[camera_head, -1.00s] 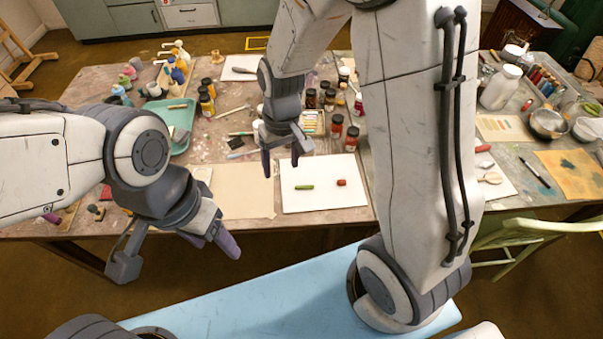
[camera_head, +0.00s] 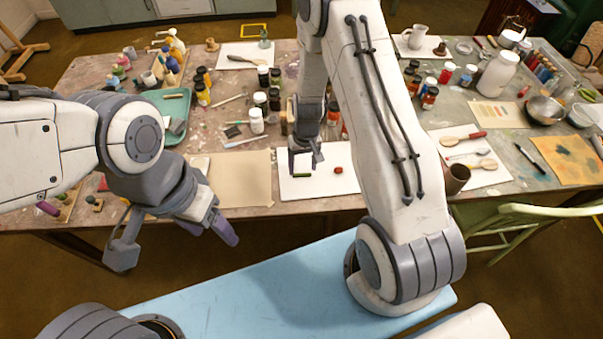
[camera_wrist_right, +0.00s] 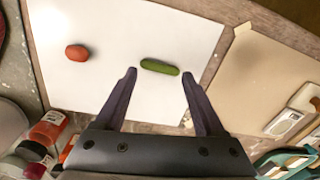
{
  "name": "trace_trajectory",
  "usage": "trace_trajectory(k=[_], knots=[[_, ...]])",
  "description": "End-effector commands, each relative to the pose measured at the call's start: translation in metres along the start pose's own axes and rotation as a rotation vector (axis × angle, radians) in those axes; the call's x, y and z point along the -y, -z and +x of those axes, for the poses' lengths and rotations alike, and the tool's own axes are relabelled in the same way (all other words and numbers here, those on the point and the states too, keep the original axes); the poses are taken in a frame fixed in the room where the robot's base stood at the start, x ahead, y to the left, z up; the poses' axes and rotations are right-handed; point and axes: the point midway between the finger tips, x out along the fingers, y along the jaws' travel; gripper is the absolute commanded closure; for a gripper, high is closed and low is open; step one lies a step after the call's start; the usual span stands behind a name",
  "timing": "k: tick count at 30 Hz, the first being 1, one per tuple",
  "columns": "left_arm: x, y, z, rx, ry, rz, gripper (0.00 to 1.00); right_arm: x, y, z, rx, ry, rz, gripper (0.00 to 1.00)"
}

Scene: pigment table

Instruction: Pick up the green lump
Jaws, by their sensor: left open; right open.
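The green lump (camera_wrist_right: 160,66) is a small elongated piece lying on a white sheet (camera_wrist_right: 105,100) on the table. In the right wrist view it lies just beyond the fingertips, centred between them and untouched. In the head view the green lump (camera_head: 301,175) is seen just below my right gripper (camera_head: 304,165). My right gripper also shows in the right wrist view (camera_wrist_right: 160,82), open and empty. My left gripper (camera_head: 180,250) is open and empty, in front of the table's front edge.
A small red lump (camera_head: 338,170) lies on the same sheet; in the right wrist view it (camera_wrist_right: 77,52) is left of the green one. A beige sheet (camera_head: 240,180) is alongside. Several jars and bottles (camera_head: 260,100) stand behind the white sheet.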

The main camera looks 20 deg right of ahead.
Motion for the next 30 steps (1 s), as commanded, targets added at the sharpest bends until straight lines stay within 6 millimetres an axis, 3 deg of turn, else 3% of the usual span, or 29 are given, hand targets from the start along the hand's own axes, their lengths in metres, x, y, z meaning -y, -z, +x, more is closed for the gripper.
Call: trace_trajectory(k=[7,14,16,30], knots=[[0.000,0.000,-0.004,0.000,0.000,0.000,0.35,0.001,0.001,0.027,0.000,0.000,0.001,0.29],[0.000,0.000,-0.003,0.000,0.000,0.000,0.35,0.001,0.001,0.029,0.000,0.000,-0.001,0.29],[0.000,0.000,-0.003,0.000,0.000,0.000,0.35,0.001,0.001,0.029,0.000,0.000,-0.001,0.42],[0.000,0.000,-0.002,0.000,0.000,0.000,0.35,0.002,0.000,0.028,0.002,0.000,-0.002,0.42]])
